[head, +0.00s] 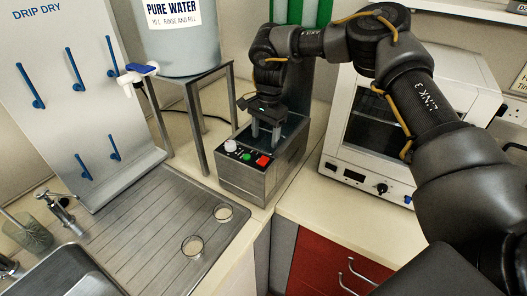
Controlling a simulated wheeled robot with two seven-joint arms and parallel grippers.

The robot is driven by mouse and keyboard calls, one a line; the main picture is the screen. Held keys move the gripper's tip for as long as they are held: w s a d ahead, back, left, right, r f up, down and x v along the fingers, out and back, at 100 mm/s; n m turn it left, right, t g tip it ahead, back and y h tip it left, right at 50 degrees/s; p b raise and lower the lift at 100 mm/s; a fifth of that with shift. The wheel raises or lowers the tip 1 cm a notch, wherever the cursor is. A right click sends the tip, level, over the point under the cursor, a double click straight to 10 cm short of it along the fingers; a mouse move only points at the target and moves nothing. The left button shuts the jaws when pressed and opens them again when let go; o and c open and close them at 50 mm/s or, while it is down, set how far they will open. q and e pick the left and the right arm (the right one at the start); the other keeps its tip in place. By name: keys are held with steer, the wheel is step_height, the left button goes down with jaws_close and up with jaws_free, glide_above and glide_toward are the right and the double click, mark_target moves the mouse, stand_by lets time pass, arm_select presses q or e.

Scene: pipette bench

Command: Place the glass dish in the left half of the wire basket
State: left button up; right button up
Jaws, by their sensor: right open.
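Two small round glass dishes lie on the ribbed steel drainboard, one nearer the bath (223,212) and one nearer the front edge (193,246). My right gripper (266,132) points down over the open tank of a steel bath (245,181), its two fingers apart, with nothing visible between them. The tank's inside is dark and partly hidden by the gripper. I cannot make out the wire basket or anything in it. My left gripper is not in view.
A steel stand (197,130) with a water container (178,40) is left of the bath. A white oven (375,130) stands to the right behind my right arm. A pegged drying board (75,100), tap (62,208) and beaker (28,232) are at left.

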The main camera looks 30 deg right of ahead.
steer(key=r, duration=0.5)
steer(key=shift+w+d+r, duration=0.15)
steer(key=shift+d, duration=0.1)
